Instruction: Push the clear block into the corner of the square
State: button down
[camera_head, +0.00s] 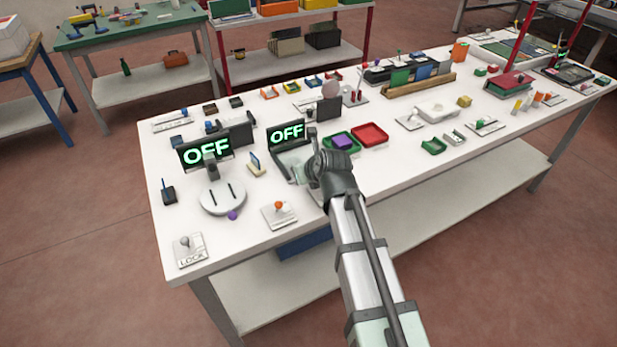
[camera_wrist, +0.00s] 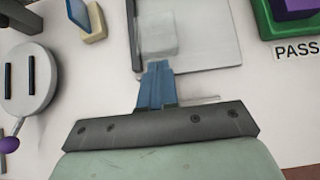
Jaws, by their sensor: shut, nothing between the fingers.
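The clear block (camera_wrist: 156,36) is a pale, see-through piece lying flat on the light grey square (camera_wrist: 208,42) in the wrist view. The square has a dark raised edge along its left side. My gripper (camera_wrist: 157,68) has its blue fingers shut and empty. Their tips are at the near edge of the block, and I cannot tell whether they touch it. In the head view the square (camera_head: 283,160) lies in front of an OFF display (camera_head: 287,134), and my arm covers its right part. The fingers are not clear there.
Left of the square are a small cream stand (camera_wrist: 95,24) and a round slotted device (camera_wrist: 30,88) with a purple ball (camera_wrist: 9,145). A green tray (camera_wrist: 264,22) holding a purple block is on the right, with a red tray (camera_head: 384,134) beyond it.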

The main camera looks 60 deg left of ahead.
aim_at(292, 161)
jog(key=shift+a, duration=0.5)
jog(key=shift+a, duration=0.1)
jog(key=a, duration=0.6)
jog(key=shift+r, duration=0.1)
jog(key=d, duration=0.5)
jog(key=shift+d+r, duration=0.2)
jog(key=shift+r, duration=0.1)
jog(key=v, duration=0.7)
jog(key=shift+r, duration=0.1)
jog(key=shift+v, duration=0.9)
jog(key=shift+w, duration=0.1)
